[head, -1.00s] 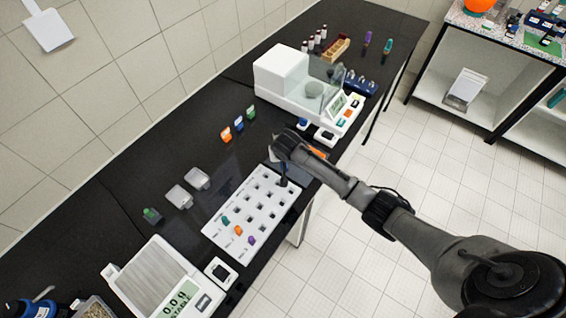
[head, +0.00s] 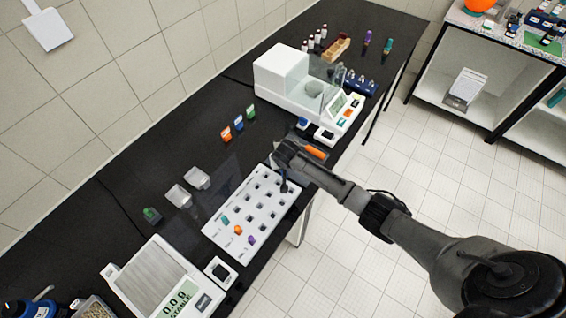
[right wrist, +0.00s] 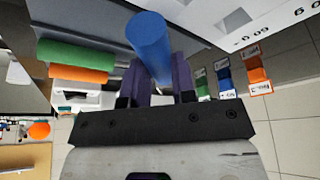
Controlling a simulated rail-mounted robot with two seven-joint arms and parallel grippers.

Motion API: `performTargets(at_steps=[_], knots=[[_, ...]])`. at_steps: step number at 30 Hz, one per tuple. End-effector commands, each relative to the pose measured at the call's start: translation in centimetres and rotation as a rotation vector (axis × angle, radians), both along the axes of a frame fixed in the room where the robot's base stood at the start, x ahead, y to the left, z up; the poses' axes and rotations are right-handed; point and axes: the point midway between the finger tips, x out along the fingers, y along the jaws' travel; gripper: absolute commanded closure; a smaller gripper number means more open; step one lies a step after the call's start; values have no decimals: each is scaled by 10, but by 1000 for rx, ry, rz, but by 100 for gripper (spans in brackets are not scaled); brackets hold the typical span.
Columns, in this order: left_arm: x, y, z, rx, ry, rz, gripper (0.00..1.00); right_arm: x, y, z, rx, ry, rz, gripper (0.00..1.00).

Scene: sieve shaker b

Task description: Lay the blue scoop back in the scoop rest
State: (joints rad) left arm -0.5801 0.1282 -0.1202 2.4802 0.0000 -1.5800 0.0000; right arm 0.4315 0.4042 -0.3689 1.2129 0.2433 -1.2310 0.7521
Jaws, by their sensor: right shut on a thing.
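My right gripper (right wrist: 157,85) is shut on the blue scoop (right wrist: 150,42); its blue handle stands out between the dark purple fingers in the right wrist view. The scoop's bowl cannot be made out. In the head view my right wrist hangs over the bench near the far end of the white hole rack and hides most of the grip. A green handle (right wrist: 75,53) and an orange handle (right wrist: 78,75) lie side by side in the right wrist view. The orange handle (head: 315,152) also shows in the head view, on a dark scoop rest (head: 300,133), partly behind my arm.
The white hole rack (head: 218,232) holds small coloured pieces. A white balance (head: 281,72) stands beyond the rest, another scale (head: 152,277) at the near end. Orange, blue and green labelled clips (head: 226,134) stand towards the wall. Clear lidded boxes (head: 179,196) lie nearer.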

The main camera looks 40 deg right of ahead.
Motion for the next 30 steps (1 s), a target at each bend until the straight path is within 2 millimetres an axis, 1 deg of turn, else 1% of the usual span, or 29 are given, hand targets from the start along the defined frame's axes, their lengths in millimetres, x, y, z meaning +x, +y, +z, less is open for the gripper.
performTargets(at_steps=[6,7,14,23,26,30], knots=[[0,0,-1,-1,0,1,42,0,0,-3,0,0,0,96],[0,0,-1,-1,0,1,42,0,0,-3,0,0,0,72],[0,-3,0,-10,-1,6,42,0,0,-3,0,0,0,50],[0,-4,1,-14,0,9,42,0,0,0,-1,-1,0,50],[0,-4,3,-12,0,9,42,1,-1,10,-2,-3,0,50],[0,-3,6,-10,-1,6,42,-6,4,28,1,-3,1,50]])
